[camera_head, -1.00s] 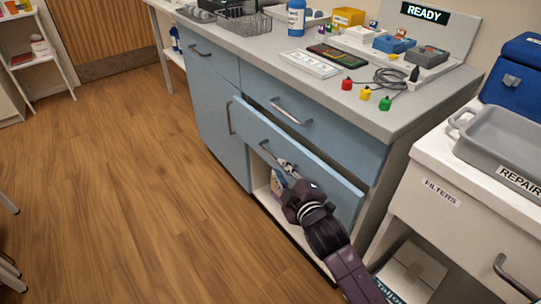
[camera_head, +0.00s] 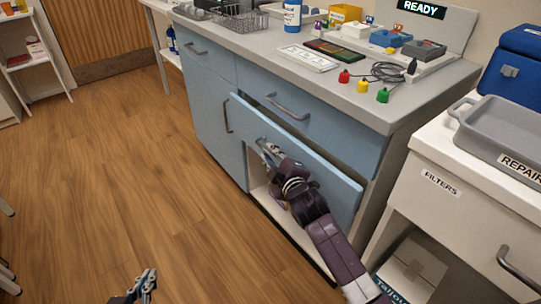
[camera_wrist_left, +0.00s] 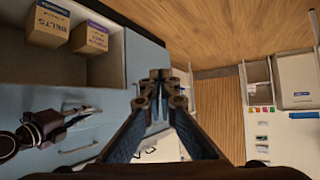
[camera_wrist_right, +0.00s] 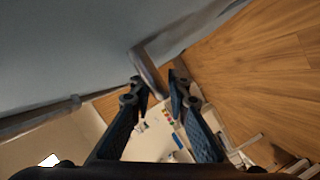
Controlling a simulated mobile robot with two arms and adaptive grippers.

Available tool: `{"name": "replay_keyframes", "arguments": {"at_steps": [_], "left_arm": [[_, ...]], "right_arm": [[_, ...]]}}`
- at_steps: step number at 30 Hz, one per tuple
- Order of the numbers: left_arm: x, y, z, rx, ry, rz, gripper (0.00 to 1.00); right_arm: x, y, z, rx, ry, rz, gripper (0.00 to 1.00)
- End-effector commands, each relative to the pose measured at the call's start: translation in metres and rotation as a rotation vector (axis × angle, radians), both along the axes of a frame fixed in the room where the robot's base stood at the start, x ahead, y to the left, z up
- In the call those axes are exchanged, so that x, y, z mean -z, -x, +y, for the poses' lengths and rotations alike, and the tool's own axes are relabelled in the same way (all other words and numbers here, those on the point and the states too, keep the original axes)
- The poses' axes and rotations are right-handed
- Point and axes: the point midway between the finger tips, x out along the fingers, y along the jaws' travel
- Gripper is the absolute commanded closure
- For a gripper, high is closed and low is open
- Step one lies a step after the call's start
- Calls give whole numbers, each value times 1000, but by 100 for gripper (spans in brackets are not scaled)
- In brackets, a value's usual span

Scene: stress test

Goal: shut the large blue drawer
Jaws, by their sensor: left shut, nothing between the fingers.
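The large blue drawer (camera_head: 325,178) is pulled out of the blue cabinet, its front standing clear of the body below a shut upper drawer. My right gripper (camera_head: 268,152) is at the drawer's front, by its handle. In the right wrist view the fingers (camera_wrist_right: 157,86) are apart, with a grey handle bar (camera_wrist_right: 146,70) at the fingertips; I cannot tell whether they touch it. My left gripper (camera_head: 147,280) is low over the floor at the bottom edge, away from the drawer. Its fingers (camera_wrist_left: 161,85) are shut and empty.
The worktop (camera_head: 375,116) above holds colored buttons, a wire basket (camera_head: 242,17) and a blue bottle (camera_head: 292,15). A white cabinet (camera_head: 425,205) with a grey tray (camera_head: 490,135) stands at the right. The wooden floor (camera_head: 130,180) at the left is clear.

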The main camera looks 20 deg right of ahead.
Motion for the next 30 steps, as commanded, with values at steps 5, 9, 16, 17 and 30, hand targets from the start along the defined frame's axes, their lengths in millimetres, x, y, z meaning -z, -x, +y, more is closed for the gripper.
{"name": "replay_keyframes", "arguments": {"at_steps": [5,9,16,17,30], "left_arm": [[-1,-1,0,0,1,-4,100],[-1,-1,0,0,1,-3,100],[0,0,0,0,1,-3,100],[0,0,0,0,1,-3,100],[21,23,9,-11,-31,133,100]], "right_arm": [[0,0,0,0,0,0,84],[0,0,0,0,0,0,91],[0,0,0,0,0,0,100],[0,0,0,0,0,0,100],[0,-5,-14,0,3,3,100]]}}
